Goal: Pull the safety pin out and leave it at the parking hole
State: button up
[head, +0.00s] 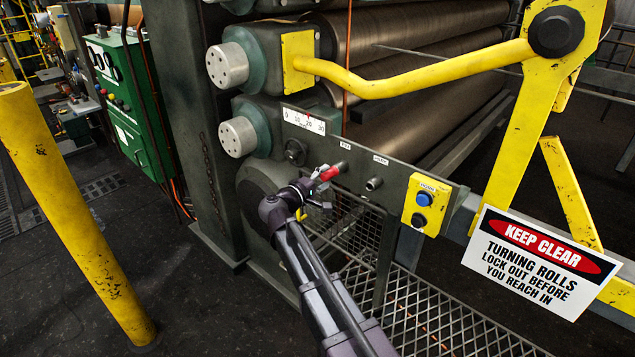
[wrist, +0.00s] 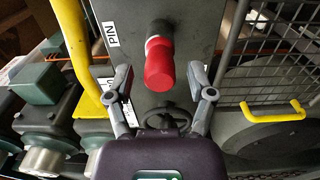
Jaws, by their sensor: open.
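The safety pin (head: 330,173) has a red grip and sits in its hole in the grey-green panel, under a small white label. In the wrist view its red grip (wrist: 158,68) points toward me, with a dark collar behind it and a PIN label beside it. My gripper (wrist: 160,84) is open, one finger on each side of the red grip's near end, with gaps showing on both sides. In the head view my gripper (head: 318,185) is right at the pin. The parking hole (head: 374,183) is a short dark socket right of the pin, under its own label.
A yellow button box (head: 425,205) with a blue button is right of the parking hole. A wire mesh guard (head: 345,245) stands below the panel. A dark handwheel (wrist: 166,118) and a yellow handle (wrist: 273,113) show in the wrist view. A KEEP CLEAR sign (head: 540,262) hangs at right.

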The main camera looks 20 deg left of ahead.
jog(key=shift+x, duration=1)
grip_shut()
